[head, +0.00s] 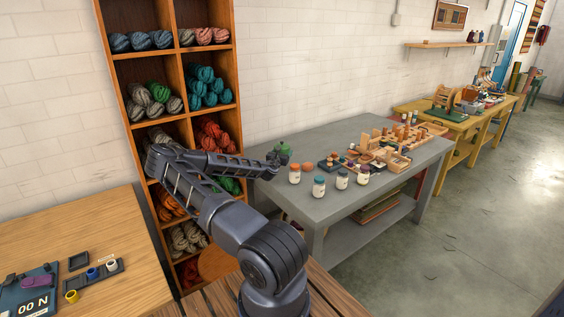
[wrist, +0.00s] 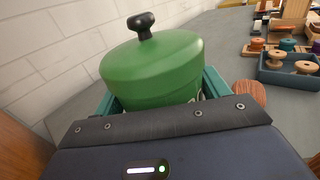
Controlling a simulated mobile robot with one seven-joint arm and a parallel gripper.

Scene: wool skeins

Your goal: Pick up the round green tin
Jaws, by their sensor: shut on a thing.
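The round green tin (wrist: 155,70) has a domed lid with a black knob and fills the middle of the wrist view. My gripper (wrist: 160,98) is shut on it, with a teal finger on each side of the tin. In the head view the tin (head: 284,149) is a small green shape at the end of my arm, over the left end of the grey table (head: 345,205). My gripper (head: 274,158) is small there. The tin's lower part is hidden behind my gripper, so I cannot tell whether it touches the table.
Several small jars (head: 319,187) stand along the table's front edge. A tray of wooden parts (head: 388,158) lies to their right. A tall shelf of wool skeins (head: 172,75) stands left of the table. A dark tray with spools (wrist: 287,72) is right of the tin.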

